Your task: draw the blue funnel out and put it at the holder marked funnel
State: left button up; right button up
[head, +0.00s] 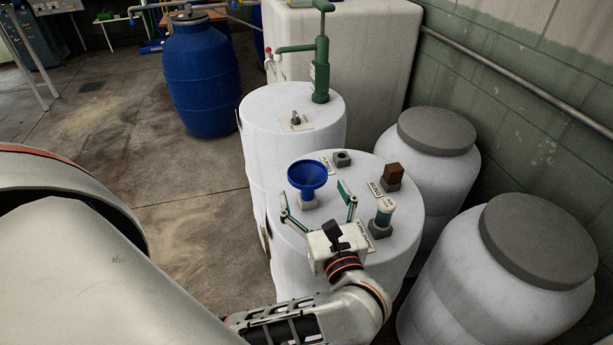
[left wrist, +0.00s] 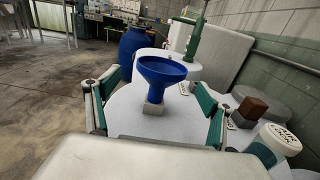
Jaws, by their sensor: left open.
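The blue funnel (head: 307,177) stands upright in a small grey holder (head: 308,202) on the white drum's lid. It also shows in the left wrist view (left wrist: 162,72), straight ahead between the fingers. My left gripper (head: 317,197) is open and empty, reaching over the lid from the front. Its green-padded fingers stand apart to the left and right of the funnel, without visible contact. An empty grey holder (head: 342,158) sits at the back of the lid with a label (head: 327,164) beside it. I cannot read that label surely. My right gripper is not in view.
A brown block (head: 393,171) and a white-and-green cylinder (head: 385,209) stand in holders on the lid's right side. Behind is another white drum (head: 290,130) with a green hand pump (head: 321,70). Grey-lidded drums (head: 535,270) crowd the right. Open floor lies left.

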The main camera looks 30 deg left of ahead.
aim_at(302, 162)
pick_arm(q)
jog(key=x, duration=0.3)
jog(key=p+x, duration=0.1)
jog(key=x, duration=0.1)
jog(key=shift+w+r, duration=0.2)
jog(key=shift+r, duration=0.15)
jog(key=shift+w+a+f, duration=0.1)
jog(key=shift+w+a, duration=0.1)
jog(key=shift+a, duration=0.1)
jog(key=c, duration=1.3)
notch_tip(302, 162, up, 20)
jog(key=shift+r+p, duration=0.1)
jog(key=shift+p, duration=0.4)
